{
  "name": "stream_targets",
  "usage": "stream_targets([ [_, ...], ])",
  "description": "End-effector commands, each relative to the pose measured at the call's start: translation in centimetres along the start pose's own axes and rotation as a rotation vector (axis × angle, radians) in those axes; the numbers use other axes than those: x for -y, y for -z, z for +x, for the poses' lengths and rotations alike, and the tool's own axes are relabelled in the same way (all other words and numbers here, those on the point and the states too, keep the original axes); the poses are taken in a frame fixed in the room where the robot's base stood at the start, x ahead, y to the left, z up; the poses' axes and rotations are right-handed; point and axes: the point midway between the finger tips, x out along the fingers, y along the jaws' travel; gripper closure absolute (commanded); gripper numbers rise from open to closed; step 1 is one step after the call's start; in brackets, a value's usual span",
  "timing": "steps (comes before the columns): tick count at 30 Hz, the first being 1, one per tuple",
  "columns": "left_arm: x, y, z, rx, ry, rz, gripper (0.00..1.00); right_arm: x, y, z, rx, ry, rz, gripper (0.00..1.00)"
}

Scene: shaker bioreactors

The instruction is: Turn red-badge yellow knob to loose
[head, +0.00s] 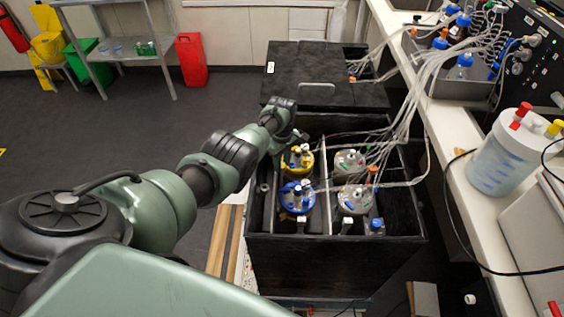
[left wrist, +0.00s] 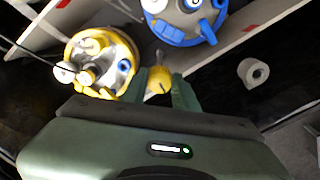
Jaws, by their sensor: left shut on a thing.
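The yellow knob (left wrist: 158,81) sits between the fingers of my left gripper (left wrist: 160,88) in the left wrist view, with a dark mark on its top. The gripper is shut on it. The yellow-lidded vessel (left wrist: 124,50) stands just left of the knob; it also shows in the head view (head: 305,164). In the head view my left gripper (head: 291,142) reaches down at the box's left edge, beside this vessel, and its fingertips and the knob cannot be made out. I cannot tell a red badge on the knob. My right gripper is not in view.
A blue-lidded vessel (head: 297,197) and two pale-lidded vessels (head: 350,161) share the black box (head: 335,252), split by grey dividers. Clear tubes (head: 400,85) run to the bench at right.

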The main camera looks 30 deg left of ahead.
Motion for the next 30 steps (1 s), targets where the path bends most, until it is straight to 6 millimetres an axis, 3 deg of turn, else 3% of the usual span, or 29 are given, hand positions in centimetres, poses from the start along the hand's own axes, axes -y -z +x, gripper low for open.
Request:
stream_targets([
  [23,-0.30,0.33,-0.36,-0.007,-0.008,-0.106,1.00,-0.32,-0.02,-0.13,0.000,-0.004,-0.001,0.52],
  [24,-0.30,0.33,-0.36,-0.007,-0.009,-0.106,0.66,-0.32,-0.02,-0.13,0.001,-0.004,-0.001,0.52],
  [26,-0.27,0.32,-0.34,-0.006,-0.008,-0.106,0.50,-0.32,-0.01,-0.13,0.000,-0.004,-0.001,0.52],
  [30,-0.17,0.21,-0.22,-0.004,-0.005,-0.105,0.50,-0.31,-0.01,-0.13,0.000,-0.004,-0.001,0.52],
])
